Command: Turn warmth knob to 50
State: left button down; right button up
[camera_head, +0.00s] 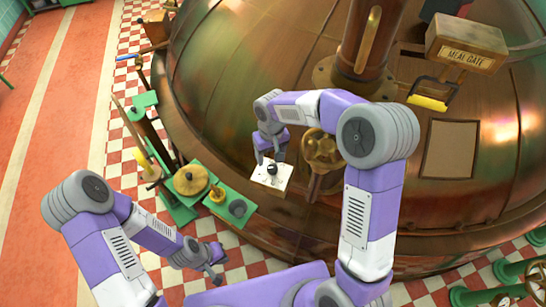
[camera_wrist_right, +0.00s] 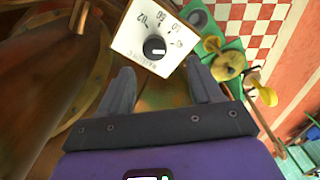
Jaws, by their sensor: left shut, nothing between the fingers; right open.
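The warmth knob (camera_wrist_right: 154,47) is a small black round knob with a pale mark, on a white dial plate (camera_wrist_right: 130,38). In the right wrist view the numbers are tilted and small, and I cannot read the setting surely. In the head view the knob (camera_head: 272,171) sits on the plate (camera_head: 262,179) at the copper kettle's lower side. My right gripper (camera_head: 271,157) is open just above the knob. In the wrist view its two fingers (camera_wrist_right: 161,84) are spread and empty, apart from the knob. My left gripper (camera_head: 216,271) is shut and empty, low in the head view.
Green stands with brass parts (camera_head: 190,181) are to the left. A meal gate box (camera_head: 466,43) with a yellow handle is upper right. Green pipework (camera_head: 500,285) is lower right.

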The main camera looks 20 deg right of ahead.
aim_at(273, 168)
jog(key=shift+w+d, duration=0.15)
jog(key=shift+d, duration=0.05)
jog(key=shift+d+f, duration=0.1)
jog(key=shift+f, duration=0.25)
jog(key=f, duration=0.6)
jog(key=shift+s+f, duration=0.15)
jog(key=shift+s, duration=0.1)
jog(key=c, duration=1.1)
jog(key=shift+o, duration=0.2)
